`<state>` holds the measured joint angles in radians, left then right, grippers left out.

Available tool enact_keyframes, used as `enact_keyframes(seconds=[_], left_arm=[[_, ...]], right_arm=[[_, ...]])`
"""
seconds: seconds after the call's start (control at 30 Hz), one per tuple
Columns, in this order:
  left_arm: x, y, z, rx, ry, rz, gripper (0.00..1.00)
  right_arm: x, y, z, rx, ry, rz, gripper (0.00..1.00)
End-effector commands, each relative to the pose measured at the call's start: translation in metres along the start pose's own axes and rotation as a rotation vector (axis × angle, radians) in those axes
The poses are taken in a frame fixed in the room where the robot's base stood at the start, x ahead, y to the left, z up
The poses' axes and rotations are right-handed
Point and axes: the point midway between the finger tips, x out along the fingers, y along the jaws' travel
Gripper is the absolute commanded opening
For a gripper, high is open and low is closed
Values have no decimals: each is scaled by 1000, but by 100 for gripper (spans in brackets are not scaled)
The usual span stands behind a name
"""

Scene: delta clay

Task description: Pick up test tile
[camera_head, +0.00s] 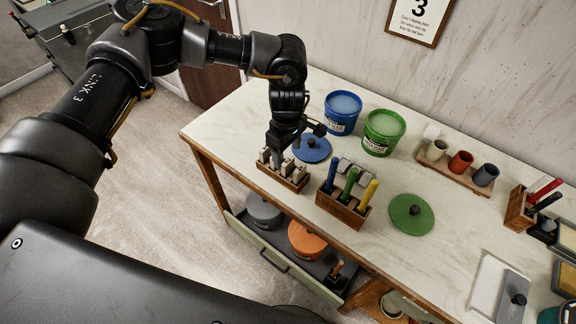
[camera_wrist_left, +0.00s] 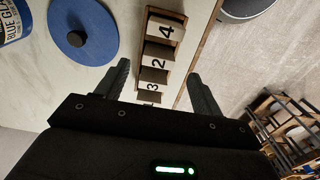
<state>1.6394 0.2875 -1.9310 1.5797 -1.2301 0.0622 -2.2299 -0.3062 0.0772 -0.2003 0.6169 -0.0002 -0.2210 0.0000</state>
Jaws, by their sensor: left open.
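Several pale test tiles stand in a small wooden rack (camera_head: 281,179) near the front edge of the table. In the left wrist view the rack's rim (camera_wrist_left: 142,42) frames a row of tiles numbered 4 (camera_wrist_left: 165,31), 2 (camera_wrist_left: 157,66), 3 (camera_wrist_left: 152,87) and 1. The 1 is mostly hidden by my gripper body. My left gripper (camera_head: 287,150) points down at the rack from above. In the left wrist view its open fingers (camera_wrist_left: 158,70) lie on either side of the tile row, with nothing clearly held. My right gripper is not in view.
A blue lid (camera_head: 312,150) lies close behind the rack, with blue (camera_head: 342,115) and green (camera_head: 383,134) buckets beyond. A wooden holder with blue, green and yellow handles (camera_head: 350,184) stands just right. An open drawer (camera_head: 279,262) holding grey and orange lids juts out below.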

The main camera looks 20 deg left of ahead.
Motion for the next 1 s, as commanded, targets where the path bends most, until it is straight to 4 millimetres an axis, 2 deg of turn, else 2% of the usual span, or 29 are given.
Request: enact_keyframes(seconds=[0.17,0.37,0.53,0.8,1.0], left_arm=[[3,-1,-1,-1,0,-2,67],[27,2,0,-3,-1,-4,67],[49,3,0,-1,-1,-2,67],[54,3,0,-1,0,-1,67],[54,3,0,-1,0,-1,41]], right_arm=[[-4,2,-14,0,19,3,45],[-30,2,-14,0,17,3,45],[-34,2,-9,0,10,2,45],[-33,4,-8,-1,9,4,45],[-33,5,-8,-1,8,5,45]])
